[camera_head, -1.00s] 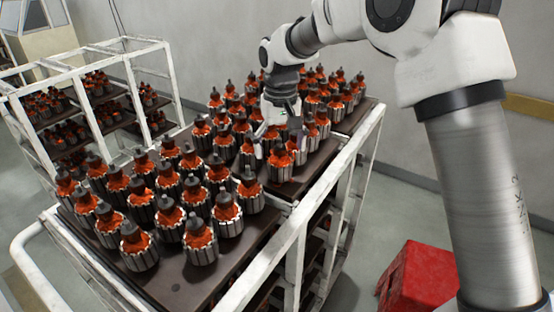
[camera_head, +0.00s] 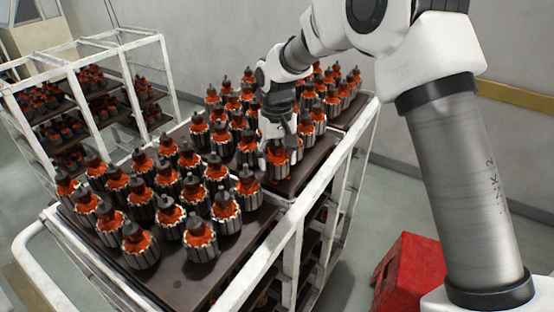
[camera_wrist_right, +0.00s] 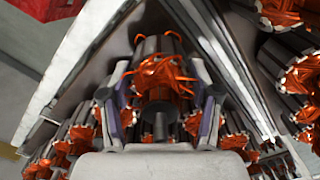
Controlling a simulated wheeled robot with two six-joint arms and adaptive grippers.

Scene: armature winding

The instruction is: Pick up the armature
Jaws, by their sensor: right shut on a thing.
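My right gripper (camera_head: 279,152) is at the near right corner of the back group of armatures on the rack's top. It is shut on an armature (camera_head: 277,167), with orange windings, a dark shaft and a grey slotted core. In the right wrist view the held armature (camera_wrist_right: 163,76) stands between the two fingers (camera_wrist_right: 160,112), one on each side. In the head view the gripper hides most of it. I cannot tell whether its base touches the tray. My left gripper is not in view.
Several more armatures (camera_head: 200,240) stand close by on dark trays (camera_head: 180,285) on a white-framed rack (camera_head: 290,245). A second rack (camera_head: 100,95) of armatures stands at the left. A red box (camera_head: 405,270) is on the floor at the right.

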